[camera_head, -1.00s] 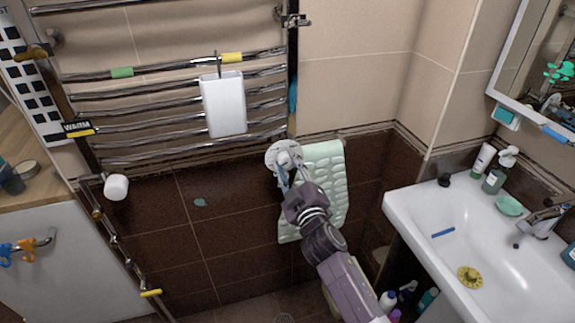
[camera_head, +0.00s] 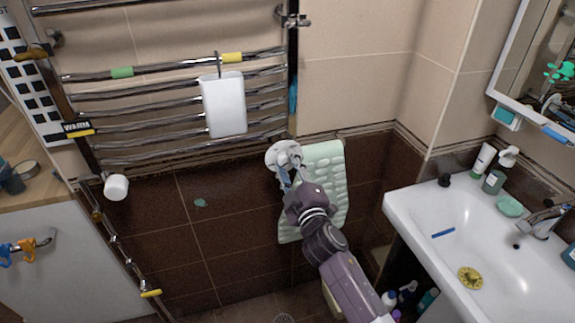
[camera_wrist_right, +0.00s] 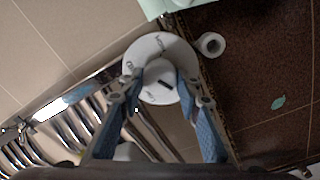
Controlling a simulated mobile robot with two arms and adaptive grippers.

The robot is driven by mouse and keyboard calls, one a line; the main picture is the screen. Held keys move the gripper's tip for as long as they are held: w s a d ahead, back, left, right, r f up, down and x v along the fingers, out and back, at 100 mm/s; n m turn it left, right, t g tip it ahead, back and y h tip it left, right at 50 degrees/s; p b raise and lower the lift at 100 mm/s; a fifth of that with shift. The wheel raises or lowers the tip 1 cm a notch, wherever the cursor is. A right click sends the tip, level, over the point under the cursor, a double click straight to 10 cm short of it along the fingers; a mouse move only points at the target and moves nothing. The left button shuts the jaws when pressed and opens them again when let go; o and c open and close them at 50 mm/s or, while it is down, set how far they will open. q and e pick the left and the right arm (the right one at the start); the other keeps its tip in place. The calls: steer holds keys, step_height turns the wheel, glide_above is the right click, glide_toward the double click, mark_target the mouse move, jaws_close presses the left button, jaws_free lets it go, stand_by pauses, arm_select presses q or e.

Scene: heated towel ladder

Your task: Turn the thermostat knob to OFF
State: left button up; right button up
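The thermostat is a white round dial (camera_head: 279,158) at the lower right foot of the towel ladder. In the right wrist view its white disc (camera_wrist_right: 146,50) has small dark lettering, too small to read. The paler knob (camera_wrist_right: 158,74) in its middle bears a short black mark near its lower edge. My right gripper (camera_head: 289,174) is at the dial. In the wrist view its blue-padded fingers (camera_wrist_right: 160,84) stand on either side of the knob, close to its edges. I cannot tell whether they touch it. My left gripper is out of view.
A pale green bumpy mat (camera_head: 325,165) hangs right beside the dial. The washbasin (camera_head: 420,215) stands at right.

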steer(key=o, duration=0.4)
steer(key=v, duration=1.2)
steer(key=shift+a, duration=0.1)
